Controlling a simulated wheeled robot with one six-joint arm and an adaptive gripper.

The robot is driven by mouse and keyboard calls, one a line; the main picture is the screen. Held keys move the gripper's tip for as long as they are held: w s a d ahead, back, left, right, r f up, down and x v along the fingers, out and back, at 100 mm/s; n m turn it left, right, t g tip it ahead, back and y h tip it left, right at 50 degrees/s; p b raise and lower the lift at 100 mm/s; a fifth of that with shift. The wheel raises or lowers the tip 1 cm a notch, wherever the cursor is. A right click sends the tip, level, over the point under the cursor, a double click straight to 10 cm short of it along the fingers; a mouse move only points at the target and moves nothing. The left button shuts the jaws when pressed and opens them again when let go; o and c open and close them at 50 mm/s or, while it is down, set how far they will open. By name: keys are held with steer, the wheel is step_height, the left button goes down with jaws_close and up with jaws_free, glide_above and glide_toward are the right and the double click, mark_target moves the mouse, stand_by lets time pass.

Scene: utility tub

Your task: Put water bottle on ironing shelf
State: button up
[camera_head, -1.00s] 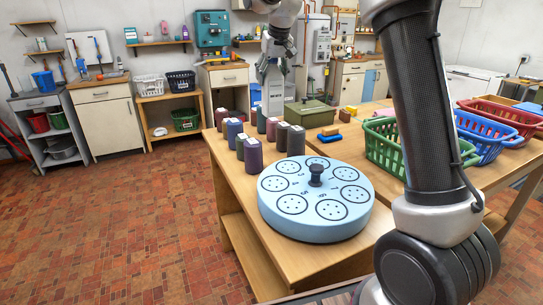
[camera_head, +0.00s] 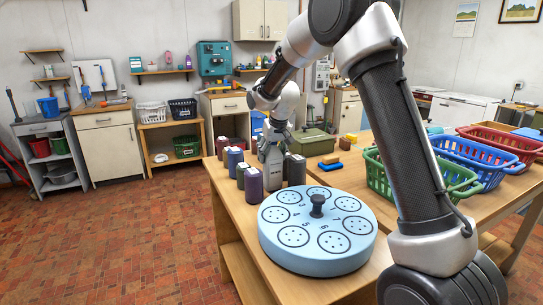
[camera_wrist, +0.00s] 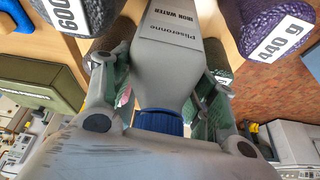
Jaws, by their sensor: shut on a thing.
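The water bottle is grey with a blue cap and the label "IRON WATER". It is upright among the canisters in the head view (camera_head: 271,171), and its cap and shoulder fill the middle of the wrist view (camera_wrist: 172,50). My gripper (camera_head: 274,145) is above it, shut around its neck just under the cap, with a finger on each side in the wrist view (camera_wrist: 160,95). I cannot tell whether the bottle's base touches the table. Wall shelves (camera_head: 164,72) show at the back; I cannot tell which shelf is the ironing shelf.
Several dark canisters (camera_head: 253,185) stand close around the bottle on the wooden table (camera_head: 228,206). A round blue numbered disc (camera_head: 318,262) lies in front. A green box (camera_head: 314,143) is behind, and green, blue and red baskets (camera_head: 482,158) are at right.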

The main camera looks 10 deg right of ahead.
steer(key=shift+f, duration=0.35)
steer(key=o, duration=1.4)
steer(key=shift+o, duration=0.2)
